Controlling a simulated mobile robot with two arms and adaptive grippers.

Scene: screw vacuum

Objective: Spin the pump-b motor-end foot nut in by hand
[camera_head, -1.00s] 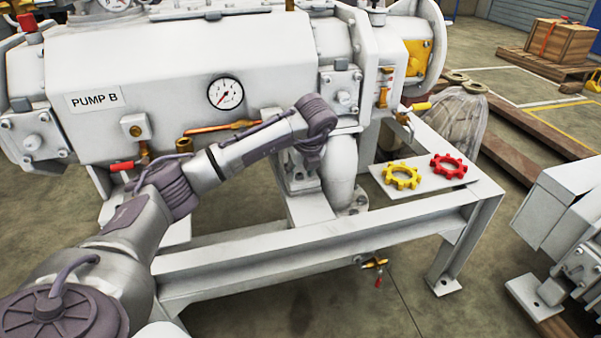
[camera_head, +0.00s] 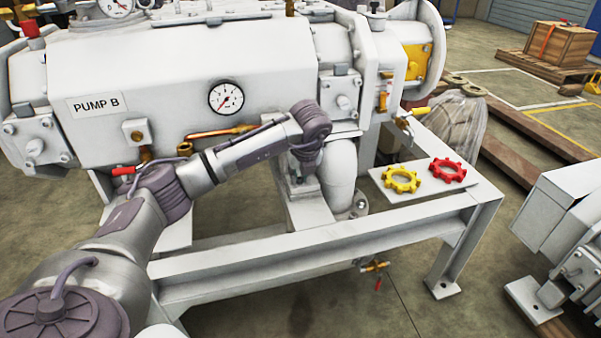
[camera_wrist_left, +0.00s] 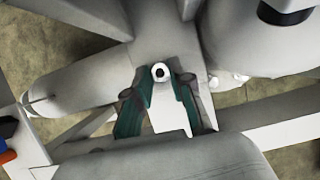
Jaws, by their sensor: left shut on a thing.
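Pump B (camera_head: 160,75) is a large white machine on a white steel frame. My left gripper reaches down at the pump's foot, under its right-hand part. In the head view my wrist mostly hides the fingers. In the left wrist view the two green-sided fingers of my left gripper (camera_wrist_left: 160,82) are closed around a small round nut (camera_wrist_left: 160,71) with a dark centre, seen end-on. The nut is at the fingertips, over the pale foot surface. Its thread and how far it sits on are hidden. My right gripper is not in view.
A yellow toothed ring (camera_head: 401,180) and a red toothed ring (camera_head: 448,170) lie on a small plate right of the foot. The frame's front rail (camera_head: 330,230) runs below my wrist. Another white machine (camera_head: 570,235) stands at the right.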

